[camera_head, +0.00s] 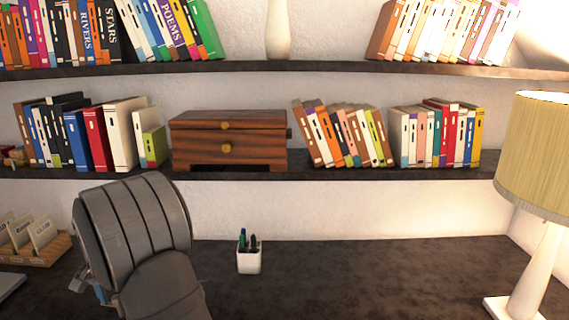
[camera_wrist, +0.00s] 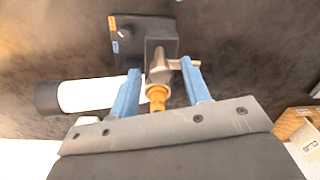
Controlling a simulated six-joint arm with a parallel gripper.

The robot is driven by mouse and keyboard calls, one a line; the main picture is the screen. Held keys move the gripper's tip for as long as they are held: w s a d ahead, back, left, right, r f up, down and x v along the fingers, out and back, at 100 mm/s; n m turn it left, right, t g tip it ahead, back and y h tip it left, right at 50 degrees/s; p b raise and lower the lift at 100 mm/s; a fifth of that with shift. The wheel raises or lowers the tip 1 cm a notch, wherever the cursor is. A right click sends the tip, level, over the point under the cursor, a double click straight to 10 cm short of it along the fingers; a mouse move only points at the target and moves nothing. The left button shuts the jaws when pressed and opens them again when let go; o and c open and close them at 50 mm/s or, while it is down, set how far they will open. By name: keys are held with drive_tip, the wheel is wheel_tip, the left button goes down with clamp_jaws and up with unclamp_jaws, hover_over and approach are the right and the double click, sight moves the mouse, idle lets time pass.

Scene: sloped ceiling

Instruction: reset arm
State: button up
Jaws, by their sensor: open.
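My gripper (camera_wrist: 160,80) shows in the wrist view as two blue fingers spread apart. The fingers are open, with a gap between them. A dark block with a metal rod and an orange tip (camera_wrist: 158,98) shows in and beyond that gap; I cannot tell its distance or whether it touches a finger. In the head view my dark grey arm (camera_head: 135,230) rises at the lower left over the desk. A bit of blue shows at its left edge, and the rest of the gripper is hidden.
A white pen cup (camera_head: 249,262) stands on the dark desk (camera_head: 370,275) right of my arm. A wooden card tray (camera_head: 40,255) is at the left. A lamp (camera_head: 535,160) stands at the right. Shelves behind hold books and a wooden chest (camera_head: 228,140). The middle right desk is clear.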

drive_tip(key=shift+m, duration=2.2)
drive_tip(key=o, duration=1.3)
drive_tip(key=shift+c, duration=0.2)
drive_tip(key=shift+s+d+f+n+t+y, duration=0.25)
drive_tip(key=shift+n+t+y, duration=0.15)
drive_tip(key=shift+n+y, duration=0.1)
drive_tip(key=shift+s+d+n+t+y, duration=0.25)
drive_tip(key=shift+d+n+t+y, duration=0.2)
drive_tip(key=shift+n+t+y, duration=0.3)
drive_tip(key=s+d+r+n+t+y, duration=0.4)
drive_tip(key=s+d+n+t+y, duration=0.25)
drive_tip(key=d, duration=0.45)
drive_tip(key=w+a+f+n+t, duration=0.1)
drive_tip(key=w+a+f, duration=0.3)
drive_tip(key=w+a, duration=0.2)
drive_tip(key=shift+w+f+h, duration=0.25)
drive_tip(key=shift+w+h, duration=0.05)
